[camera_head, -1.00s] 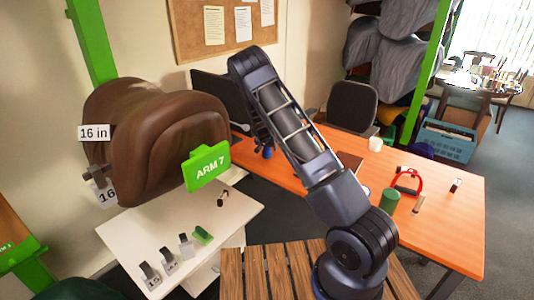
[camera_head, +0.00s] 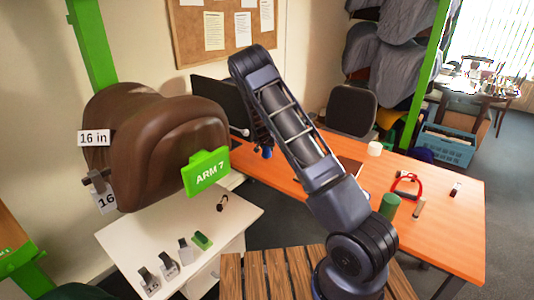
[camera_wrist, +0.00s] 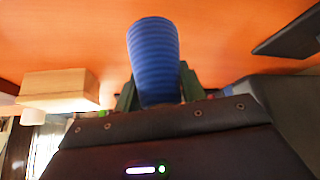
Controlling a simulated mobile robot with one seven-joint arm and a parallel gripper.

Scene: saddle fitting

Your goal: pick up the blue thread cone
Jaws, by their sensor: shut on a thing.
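The blue thread cone (camera_wrist: 153,55) stands out large in the wrist view, between the two dark fingers of my gripper (camera_wrist: 157,88). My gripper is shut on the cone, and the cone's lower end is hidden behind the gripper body. In the head view only a small blue part of the cone (camera_head: 267,152) shows at the end of my arm, over the far left part of the orange table (camera_head: 440,215). My fingers are hidden by the arm there.
A green cylinder (camera_head: 389,206), a red-handled tool (camera_head: 407,184) and a white roll (camera_head: 375,149) are on the table's right part. A dark monitor (camera_head: 218,98) stands behind my gripper. A brown saddle (camera_head: 160,145) with a green ARM 7 sign (camera_head: 206,172) is at left.

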